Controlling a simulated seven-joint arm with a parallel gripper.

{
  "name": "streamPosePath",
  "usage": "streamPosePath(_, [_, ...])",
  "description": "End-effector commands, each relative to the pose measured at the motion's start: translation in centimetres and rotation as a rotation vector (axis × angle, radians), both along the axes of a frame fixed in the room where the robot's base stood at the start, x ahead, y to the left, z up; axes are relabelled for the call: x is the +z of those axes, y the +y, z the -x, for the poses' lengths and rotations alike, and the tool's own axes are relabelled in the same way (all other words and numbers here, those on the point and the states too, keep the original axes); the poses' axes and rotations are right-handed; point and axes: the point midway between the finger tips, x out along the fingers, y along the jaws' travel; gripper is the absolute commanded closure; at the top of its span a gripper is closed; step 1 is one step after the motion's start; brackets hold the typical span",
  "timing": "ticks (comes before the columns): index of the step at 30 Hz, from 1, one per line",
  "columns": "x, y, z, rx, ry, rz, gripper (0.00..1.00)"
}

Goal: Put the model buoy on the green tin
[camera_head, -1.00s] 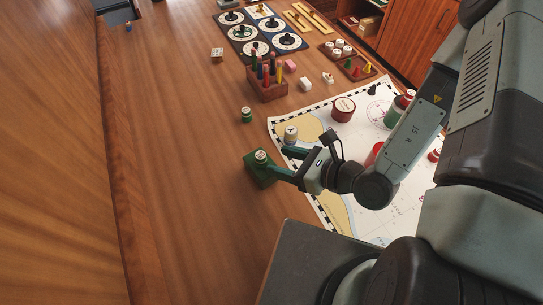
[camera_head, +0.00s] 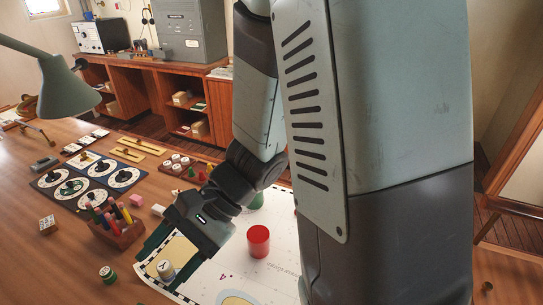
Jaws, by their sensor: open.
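A small cream cylinder (camera_head: 166,269) with a dark letter on its top stands at the chart's left edge; I cannot tell whether it is the model buoy. My gripper (camera_head: 167,258) is open and pointed down, with its dark green fingers close around or just behind this cylinder; contact cannot be told. A small green piece (camera_head: 107,273) with a pale top stands on the wood to the left. A green round thing (camera_head: 257,201), possibly the green tin, is partly hidden behind my arm.
A red cylinder (camera_head: 258,241) stands on the chart (camera_head: 225,275) right of my gripper. A wooden pen holder (camera_head: 117,232) is behind to the left, with a dial board (camera_head: 88,182) beyond. A lamp (camera_head: 62,85) overhangs at left. My arm hides the chart's right side.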

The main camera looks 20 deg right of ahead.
Motion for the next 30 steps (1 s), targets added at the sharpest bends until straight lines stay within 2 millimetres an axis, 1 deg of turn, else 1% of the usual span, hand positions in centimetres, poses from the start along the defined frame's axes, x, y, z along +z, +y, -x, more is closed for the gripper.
streamPosePath(1, [1.5,-0.7,0.3,0.063,-0.087,0.049,0.42])
streamPosePath(5, [4.3,-3.3,1.4,0.210,-0.282,0.205,0.42])
streamPosePath(9, [7.5,-6.5,2.1,0.333,-0.500,0.400,0.42])
streamPosePath(13, [10.8,-9.8,2.5,0.407,-0.704,0.598,0.42])
streamPosePath(18, [14.8,-13.4,3.0,0.435,-0.912,0.817,0.42])
streamPosePath(21, [16.4,-14.7,3.3,0.435,-0.986,0.900,0.42])
streamPosePath(24, [17.2,-15.4,3.5,0.435,-1.021,0.944,0.42])
streamPosePath(30, [17.4,-15.6,3.5,0.434,-1.029,0.955,0.42])
